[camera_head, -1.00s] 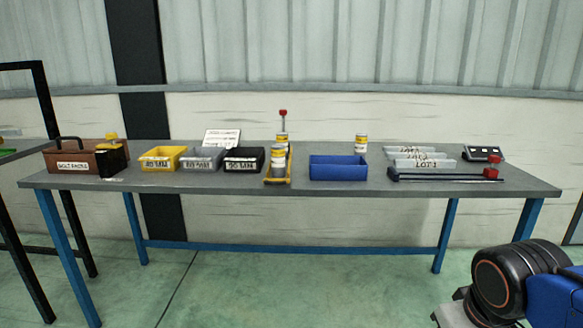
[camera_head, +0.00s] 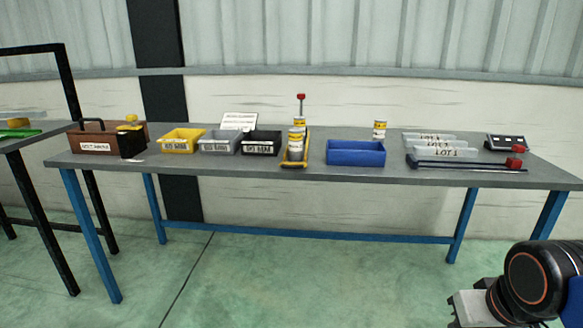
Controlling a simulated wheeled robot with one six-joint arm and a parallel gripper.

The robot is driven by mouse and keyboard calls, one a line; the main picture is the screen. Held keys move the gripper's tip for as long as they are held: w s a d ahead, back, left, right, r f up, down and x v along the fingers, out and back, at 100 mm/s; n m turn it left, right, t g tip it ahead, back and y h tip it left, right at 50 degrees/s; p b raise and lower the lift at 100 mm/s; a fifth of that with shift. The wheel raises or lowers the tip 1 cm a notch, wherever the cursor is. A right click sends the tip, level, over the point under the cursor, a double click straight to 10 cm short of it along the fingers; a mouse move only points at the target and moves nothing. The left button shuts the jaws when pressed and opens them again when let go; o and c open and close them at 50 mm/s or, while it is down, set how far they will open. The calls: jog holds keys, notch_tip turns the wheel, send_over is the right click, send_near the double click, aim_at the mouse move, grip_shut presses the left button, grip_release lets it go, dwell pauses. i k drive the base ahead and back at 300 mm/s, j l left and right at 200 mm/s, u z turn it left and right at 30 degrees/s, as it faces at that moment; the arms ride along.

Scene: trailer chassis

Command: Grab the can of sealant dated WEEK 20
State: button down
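Two white and yellow cans stand one behind the other at a yellow holder (camera_head: 286,165) in the middle of the grey bench: a front can (camera_head: 296,146) and a back can, mostly hidden, whose top (camera_head: 299,121) shows above it. A third similar can (camera_head: 379,130) stands alone behind the blue bin. The labels are too small to read, so I cannot tell which is dated WEEK 20. Only a dark part of my arm shows at the lower right; my gripper is not in view.
On the grey bench (camera_head: 400,181) are a brown box (camera_head: 80,137), yellow (camera_head: 182,140), grey (camera_head: 219,147) and black (camera_head: 262,148) bins, a blue bin (camera_head: 355,153), clear lot trays (camera_head: 455,153) and a red-ended bar tool (camera_head: 465,165). Floor before the bench is clear.

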aim_at(295, 135)
jog(key=j+z, duration=0.15)
jog(key=z, duration=0.35)
jog(key=j+z, duration=0.3)
jog(key=j, duration=0.45)
jog(key=k+j+z, duration=0.1)
jog(key=j+z, duration=0.25)
jog(key=j, duration=0.35)
